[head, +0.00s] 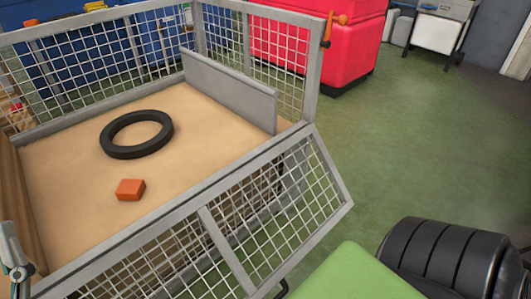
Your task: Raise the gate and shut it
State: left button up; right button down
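The gate (210,222) is a grey-framed wire mesh panel along the near side of a mesh-walled bed (75,190). It leans outward and down from the bed's edge, with its right end away from the corner post (314,65). An orange latch handle (337,18) sits at the top of that post. A small dark hook-like part (283,289) shows by the gate's lower edge. Part of my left gripper (15,268) shows at the lower left edge, apart from the gate; its fingertips are cut off or unclear. My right gripper is not in view.
A black ring (110,148) and an orange block (131,189) lie on the bed floor. A grey board (230,90) stands inside. A green surface (355,275) and a black ribbed round object (445,258) are at lower right. A red bin (290,40) stands behind. Green floor (430,140) is clear at right.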

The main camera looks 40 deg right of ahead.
pick_arm(q)
jog(key=shift+w+d+f+g, duration=0.1)
jog(key=shift+w+f+g, duration=0.5)
jog(key=shift+w+f, duration=0.2)
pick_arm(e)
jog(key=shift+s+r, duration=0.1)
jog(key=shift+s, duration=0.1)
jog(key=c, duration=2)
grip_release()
pick_arm(q)
jog(key=shift+s, duration=0.1)
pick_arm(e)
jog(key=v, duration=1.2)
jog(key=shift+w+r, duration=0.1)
